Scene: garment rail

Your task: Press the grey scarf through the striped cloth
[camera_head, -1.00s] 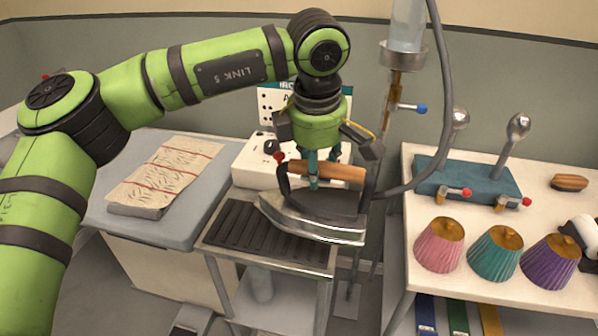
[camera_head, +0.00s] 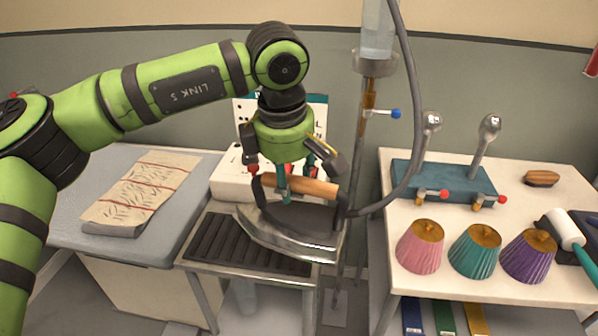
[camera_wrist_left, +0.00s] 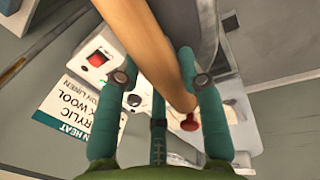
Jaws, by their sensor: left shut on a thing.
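The iron (camera_head: 290,232) has a wooden handle (camera_head: 310,187) and a silver soleplate. My left gripper (camera_head: 286,190) is shut on the handle, which also shows between the fingers in the wrist view (camera_wrist_left: 162,55). The iron is at the black ribbed iron rest (camera_head: 235,243); I cannot tell whether it touches it. The striped cloth (camera_head: 150,186), beige with red stripes, lies flat on the grey pressing table at the left. A thin grey folded edge, likely the grey scarf (camera_head: 117,230), shows under its near side; the rest is hidden. My right gripper is out of view.
The grey pressing table (camera_head: 75,225) has bare room around the cloth. A white box (camera_head: 230,180) stands behind the iron. A dark hose (camera_head: 412,130) runs from the iron up beside a pole (camera_head: 362,150). The white table (camera_head: 390,260) at right holds pink, teal and purple pleated shades.

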